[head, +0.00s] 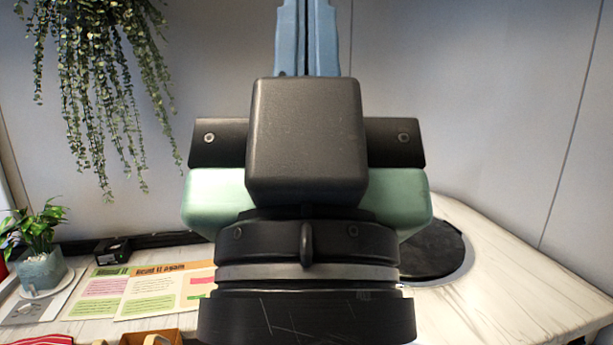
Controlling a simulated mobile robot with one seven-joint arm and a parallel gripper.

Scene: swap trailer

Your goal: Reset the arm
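My gripper (306,30) fills the middle of the head view, close to the camera and pointing up. Its two light blue fingers lie side by side with only a thin dark line between them, so it looks shut. Nothing shows held between the visible parts of the fingers. The fingertips run out of the top of the picture. The black and pale green body of the gripper hides the middle of the counter behind it.
A pale counter (520,290) runs along the wall, its right part clear. A round black plate (435,252) sits partly hidden right of my gripper. Left are printed sheets (150,285), a potted plant (40,265) and a brown container (150,337). A leafy plant (95,70) hangs above.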

